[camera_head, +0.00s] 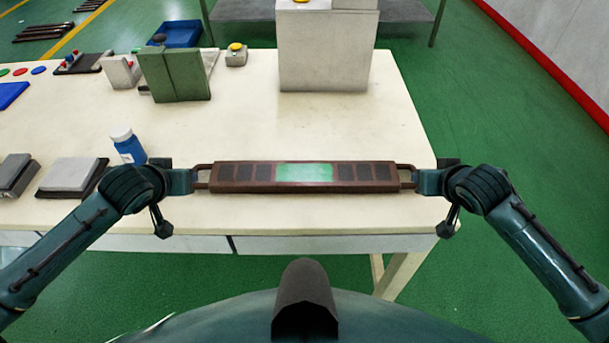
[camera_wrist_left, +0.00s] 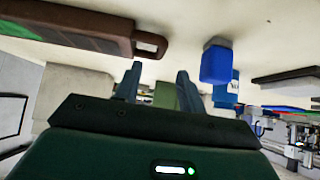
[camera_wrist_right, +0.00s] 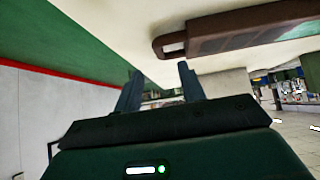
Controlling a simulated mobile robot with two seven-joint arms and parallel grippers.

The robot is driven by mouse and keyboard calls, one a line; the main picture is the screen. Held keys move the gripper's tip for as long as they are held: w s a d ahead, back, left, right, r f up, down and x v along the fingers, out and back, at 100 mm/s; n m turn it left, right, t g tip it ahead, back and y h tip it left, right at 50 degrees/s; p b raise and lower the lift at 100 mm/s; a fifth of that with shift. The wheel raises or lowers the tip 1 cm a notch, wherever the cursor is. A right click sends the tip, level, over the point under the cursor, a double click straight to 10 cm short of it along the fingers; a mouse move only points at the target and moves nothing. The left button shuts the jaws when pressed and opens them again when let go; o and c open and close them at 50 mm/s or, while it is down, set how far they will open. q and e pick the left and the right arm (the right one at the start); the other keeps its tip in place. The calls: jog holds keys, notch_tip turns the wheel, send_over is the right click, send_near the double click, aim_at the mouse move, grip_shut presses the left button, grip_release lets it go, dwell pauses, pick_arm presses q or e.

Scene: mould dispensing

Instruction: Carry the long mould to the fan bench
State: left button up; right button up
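The long mould (camera_head: 232,185) is a dark brown bar with dark cells, a green middle panel and a loop handle at each end. It lies across the cream table near its front edge. My left gripper (camera_head: 193,181) is at its left handle, and my right gripper (camera_head: 417,181) is at its right handle. In the left wrist view, the mould's handle (camera_wrist_left: 150,43) shows just beyond the parted, empty fingers (camera_wrist_left: 158,70). In the right wrist view, the other handle (camera_wrist_right: 172,46) likewise shows beyond the parted fingers (camera_wrist_right: 160,70). I cannot tell which surface is the fan bench.
A blue bottle with a white cap (camera_head: 130,148) stands close to my left gripper. A green block (camera_head: 178,75), a large grey box (camera_head: 325,55) and grey flat blocks (camera_head: 75,174) are on the table (camera_head: 420,130). Green floor (camera_head: 500,120) is clear on the right.

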pick_arm(q)
jog(key=x, duration=0.7)
jog(key=shift+w+f, duration=0.25)
pick_arm(e)
jog(key=x, duration=0.7)
jog(key=shift+w+f, duration=0.25)
pick_arm(q)
jog(key=shift+c, duration=0.4)
pick_arm(e)
jog(key=shift+c, duration=0.4)
pick_arm(q)
grip_shut()
pick_arm(e)
grip_shut()
